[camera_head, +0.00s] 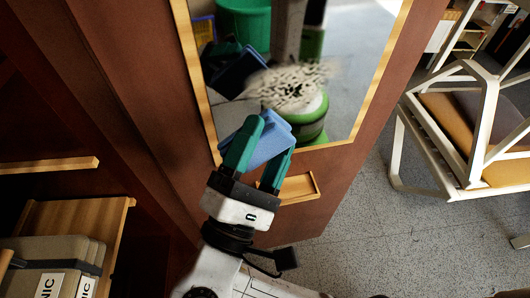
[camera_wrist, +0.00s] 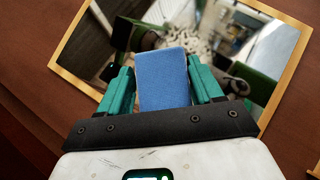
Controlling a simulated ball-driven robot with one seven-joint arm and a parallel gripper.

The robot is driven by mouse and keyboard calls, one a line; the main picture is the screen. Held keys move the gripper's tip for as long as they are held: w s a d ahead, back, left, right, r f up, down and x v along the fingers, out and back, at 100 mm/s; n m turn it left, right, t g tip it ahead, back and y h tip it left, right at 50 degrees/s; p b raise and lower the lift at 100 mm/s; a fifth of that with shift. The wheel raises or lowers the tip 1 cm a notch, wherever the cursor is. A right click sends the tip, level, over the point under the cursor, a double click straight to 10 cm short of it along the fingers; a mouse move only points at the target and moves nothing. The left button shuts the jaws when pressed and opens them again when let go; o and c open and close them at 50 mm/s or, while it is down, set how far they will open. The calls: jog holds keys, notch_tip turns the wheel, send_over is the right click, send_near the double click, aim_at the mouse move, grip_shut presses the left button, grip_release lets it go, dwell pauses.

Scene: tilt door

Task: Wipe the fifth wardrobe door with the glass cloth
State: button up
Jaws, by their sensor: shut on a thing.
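My gripper (camera_head: 262,150) has green fingers shut on a folded blue glass cloth (camera_head: 271,141). The cloth also shows between the fingers in the wrist view (camera_wrist: 163,80). A brown wardrobe door (camera_head: 335,185) stands ajar in front of me, with a gold-framed mirror (camera_head: 350,75) set in it. The cloth is at the lower left part of the mirror in the head view; whether it touches the glass I cannot tell. The mirror reflects my own body and the cloth. Dark smudges (camera_head: 296,90) show around the middle of the mirror. I cannot tell which number this door has.
A wooden handle (camera_head: 299,188) sits on the door below the mirror. At the left is an open wardrobe with a shelf (camera_head: 75,218) and grey binders (camera_head: 50,255). A white-framed chair (camera_head: 465,130) stands at the right. Grey floor (camera_head: 385,240) lies clear between door and chair.

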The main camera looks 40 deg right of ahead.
send_near(301, 78)
jog(key=shift+w+a+r, duration=0.35)
jog(key=shift+w+r, duration=0.05)
jog(key=shift+w, duration=0.2)
jog(key=shift+w+a+r, duration=0.35)
jog(key=shift+w+r, duration=0.05)
jog(key=shift+w, duration=0.25)
jog(key=shift+w+d+b, duration=0.15)
jog(key=shift+w+d, duration=0.1)
jog(key=shift+w, duration=0.2)
jog(key=shift+w+d+b, duration=0.15)
jog(key=shift+w+d, duration=0.1)
jog(key=shift+w, duration=0.25)
